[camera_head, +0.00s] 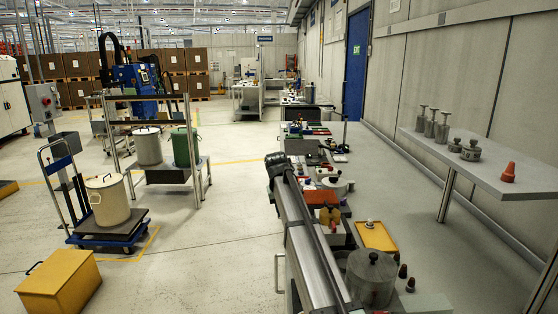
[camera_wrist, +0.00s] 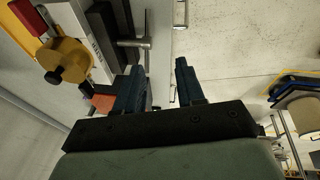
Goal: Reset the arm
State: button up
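My gripper (camera_wrist: 158,66) shows in the wrist view with its two dark blue fingers apart. Nothing is held between them. A beige lidded drum (camera_head: 108,200) stands on a blue trolley (camera_head: 125,241) at the left. A white drum (camera_head: 147,146) and a green drum (camera_head: 185,147) stand on a rack behind it.
The cluttered bench holds a grey lidded pot (camera_head: 371,277), a yellow tray (camera_head: 375,236) and several small parts. A yellow box (camera_head: 60,283) sits front left. The floor between box and bench is clear.

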jog(key=s+a+f+n+g, duration=0.1)
jog(key=s+a+f, duration=0.25)
jog(key=f, duration=0.45)
jog(key=s+a+f+n+g, duration=0.15)
jog(key=s+f, duration=0.25)
jog(key=f, duration=0.4)
jog(key=s+a+f, duration=0.3)
jog(key=s+f, duration=0.1)
jog(key=f, duration=0.5)
jog(key=s+a+f+n+g, duration=0.2)
jog(key=s+f+g, duration=0.1)
jog(key=s+f, duration=1.35)
jog(key=s+d+f+g, duration=0.1)
jog(key=s+d+f, duration=0.2)
jog(key=s+f, duration=0.35)
jog(key=s+d+f+g+h, duration=0.1)
jog(key=s+d+f, duration=0.25)
jog(key=s, duration=0.55)
jog(key=s+d+f+g, duration=0.1)
jog(key=s+d+f, duration=0.2)
jog(key=s+f, duration=0.35)
jog(key=s+d+m+g+y, duration=0.1)
jog(key=s+d+m, duration=0.5)
jog(key=s+d, duration=0.8)
jog(key=shift+s+d+y, duration=0.4)
jog(key=shift+s+y, duration=0.3)
jog(key=shift+y, duration=0.2)
jog(key=shift+m, duration=0.25)
jog(key=shift+c, duration=0.2)
